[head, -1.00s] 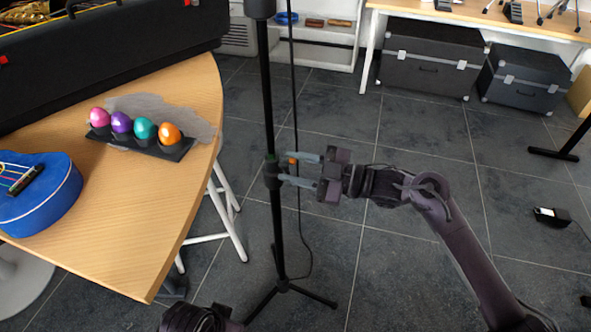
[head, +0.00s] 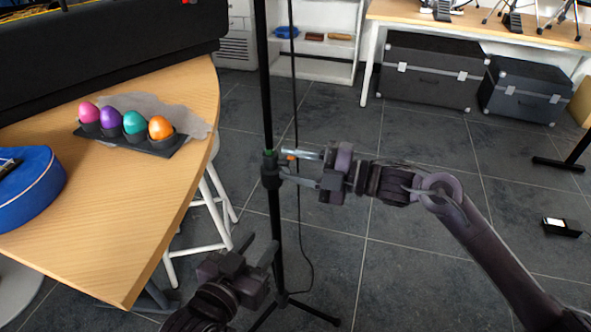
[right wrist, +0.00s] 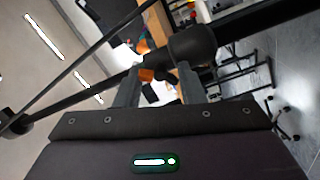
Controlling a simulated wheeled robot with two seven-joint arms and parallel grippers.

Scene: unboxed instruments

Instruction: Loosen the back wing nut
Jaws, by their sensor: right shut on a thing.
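A black upright stand pole (head: 277,220) with a dark collar (head: 271,172) stands in the middle of the head view. A small orange part (head: 291,157), apparently the wing nut, shows beside the collar; an orange part also shows between the fingers in the right wrist view (right wrist: 146,75). My right gripper (head: 284,165) reaches in from the right, its fingertips at the collar, shut on the wing nut, which the fingers partly hide. My left gripper (head: 260,244) is low in the head view, open and empty, just left of the pole and apart from it.
A wooden table (head: 140,235) at left bears a black rack (head: 165,147) of coloured eggs, a blue instrument (head: 35,195) and a large black case (head: 110,55). A white stool (head: 215,205) stands left of the pole. A cable (head: 298,220) hangs behind it. Floor at right is mostly clear.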

